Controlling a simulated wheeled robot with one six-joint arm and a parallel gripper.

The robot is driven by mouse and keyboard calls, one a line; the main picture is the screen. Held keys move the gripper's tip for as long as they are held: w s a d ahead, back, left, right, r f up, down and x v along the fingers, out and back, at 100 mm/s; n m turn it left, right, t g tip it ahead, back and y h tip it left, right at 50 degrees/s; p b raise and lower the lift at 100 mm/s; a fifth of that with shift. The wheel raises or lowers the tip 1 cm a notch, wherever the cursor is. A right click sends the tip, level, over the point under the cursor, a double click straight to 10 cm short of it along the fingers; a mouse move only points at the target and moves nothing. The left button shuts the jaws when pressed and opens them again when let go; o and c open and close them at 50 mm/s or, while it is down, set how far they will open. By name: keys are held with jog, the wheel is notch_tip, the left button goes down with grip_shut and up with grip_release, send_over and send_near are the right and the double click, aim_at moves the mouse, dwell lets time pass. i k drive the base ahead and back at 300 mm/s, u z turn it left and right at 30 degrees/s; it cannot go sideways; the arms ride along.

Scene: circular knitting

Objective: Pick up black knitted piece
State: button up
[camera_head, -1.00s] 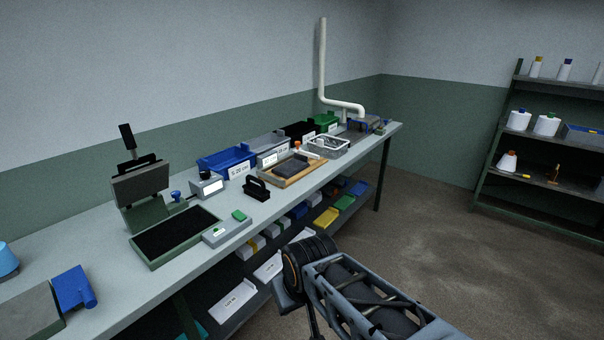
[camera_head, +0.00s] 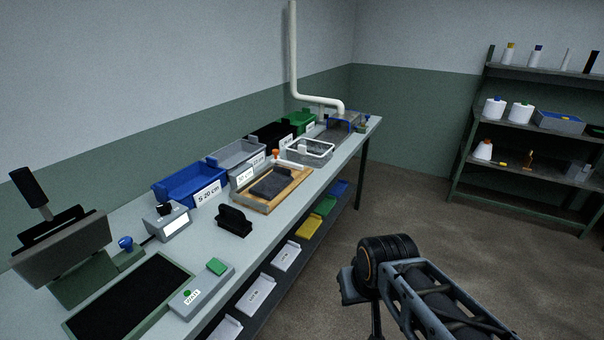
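A dark grey-black flat piece (camera_head: 271,184), which looks like the black knitted piece, lies on a wooden-framed board (camera_head: 294,187) on the workbench. Its knit texture is too small to make out. A black handled block (camera_head: 233,222) stands on the bench in front of the board, apart from it. My arm shows at the lower right, over the floor and clear of the bench. I cannot make out my gripper's fingers.
Blue (camera_head: 190,184), grey (camera_head: 238,156) and black (camera_head: 270,136) bins line the bench's back. A wire-like basket (camera_head: 309,151) sits beyond the board. A press (camera_head: 66,248) and black pad (camera_head: 130,296) stand nearer left. Floor (camera_head: 420,210) right of the bench is open.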

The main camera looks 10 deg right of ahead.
aim_at(269, 187)
jog(key=u, duration=0.05)
jog(key=i, duration=1.25)
jog(key=u, duration=0.6)
